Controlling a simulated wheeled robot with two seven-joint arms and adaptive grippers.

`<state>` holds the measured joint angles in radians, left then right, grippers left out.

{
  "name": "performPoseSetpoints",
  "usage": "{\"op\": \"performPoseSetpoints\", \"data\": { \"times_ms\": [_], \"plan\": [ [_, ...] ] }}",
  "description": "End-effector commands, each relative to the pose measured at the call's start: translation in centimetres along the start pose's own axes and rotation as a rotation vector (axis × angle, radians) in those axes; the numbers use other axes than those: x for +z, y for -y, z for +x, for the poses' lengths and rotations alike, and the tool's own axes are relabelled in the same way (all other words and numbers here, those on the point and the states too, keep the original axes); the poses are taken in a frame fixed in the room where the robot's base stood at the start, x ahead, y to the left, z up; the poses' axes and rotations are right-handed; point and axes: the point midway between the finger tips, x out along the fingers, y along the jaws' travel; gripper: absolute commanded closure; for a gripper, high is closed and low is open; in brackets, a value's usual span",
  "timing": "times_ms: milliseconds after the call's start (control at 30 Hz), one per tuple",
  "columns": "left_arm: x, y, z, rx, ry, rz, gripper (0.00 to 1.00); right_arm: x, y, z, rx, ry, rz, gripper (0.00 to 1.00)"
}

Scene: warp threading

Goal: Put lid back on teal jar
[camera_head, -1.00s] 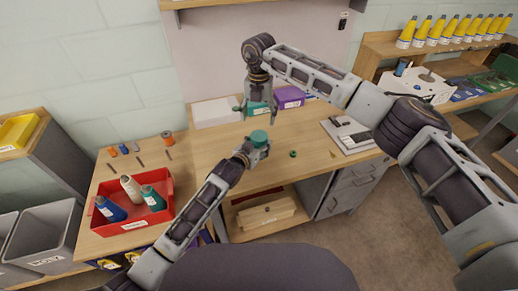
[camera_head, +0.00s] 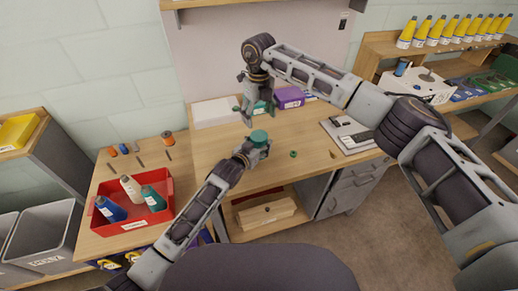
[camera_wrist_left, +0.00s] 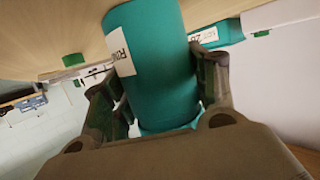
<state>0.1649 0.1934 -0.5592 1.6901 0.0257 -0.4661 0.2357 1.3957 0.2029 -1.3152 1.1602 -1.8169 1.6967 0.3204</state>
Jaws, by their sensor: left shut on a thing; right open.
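My left gripper (camera_head: 256,146) is shut around the teal jar (camera_head: 259,136), over the front part of the table. In the left wrist view the jar (camera_wrist_left: 158,65) lies between the two fingers and shows part of a white label. A small green piece (camera_head: 293,154), which looks like the lid, lies on the table just right of the jar. A small green piece also shows in the left wrist view (camera_wrist_left: 72,60). My right gripper (camera_head: 256,113) is open and empty, behind the jar and in front of a teal box (camera_head: 260,106).
A white box (camera_head: 212,112) and a purple box (camera_head: 289,97) stand at the table's back. A grey-white pad (camera_head: 347,134) lies at the right. Tabletop around the green piece is clear.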

Motion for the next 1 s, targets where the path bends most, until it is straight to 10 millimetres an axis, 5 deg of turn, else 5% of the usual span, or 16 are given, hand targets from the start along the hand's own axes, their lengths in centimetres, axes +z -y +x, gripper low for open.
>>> {"op": "performPoseSetpoints", "data": {
  "times_ms": [1000],
  "plan": [
    [0.06,0.0,0.0,0.0,0.001,0.0,1.0,-0.05,0.04,0.0,-0.001,-0.003,-0.813,0.23]
  ]
}}
